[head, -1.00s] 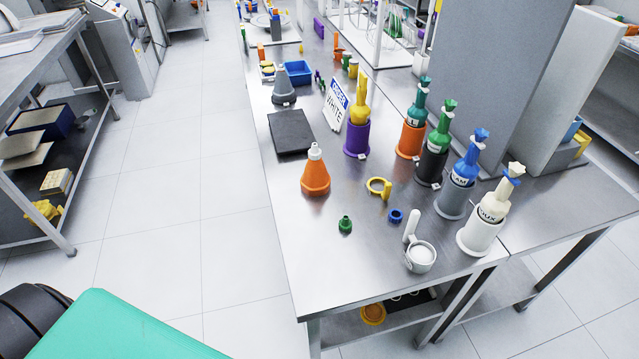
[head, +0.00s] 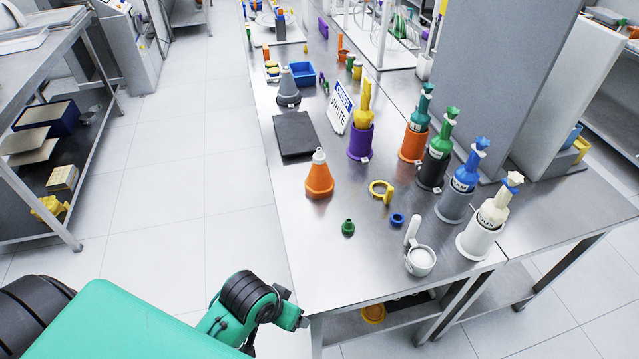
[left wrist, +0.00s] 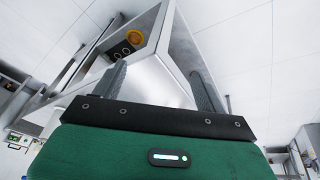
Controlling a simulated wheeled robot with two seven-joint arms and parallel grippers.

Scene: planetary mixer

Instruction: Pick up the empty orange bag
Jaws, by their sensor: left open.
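The orange bag (head: 319,181) stands upright as a cone with a white tip on the steel table, left of the yellow ring. It appears apart from everything around it. My left arm comes in at the bottom of the head view, and its grey end is by the table's front left corner, well short of the bag. In the left wrist view my left gripper (left wrist: 162,85) is open and empty, with the steel table's edge beyond its two fingers. The bag cannot be made out in that view. My right gripper is not in view.
On the steel table (head: 335,270), a black slab (head: 295,134) lies behind the bag. A green nozzle (head: 348,227), blue ring (head: 397,220), yellow ring (head: 381,190) and white cup (head: 420,260) lie in front or right. Several bottles in holders stand further right. The front left tabletop is clear.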

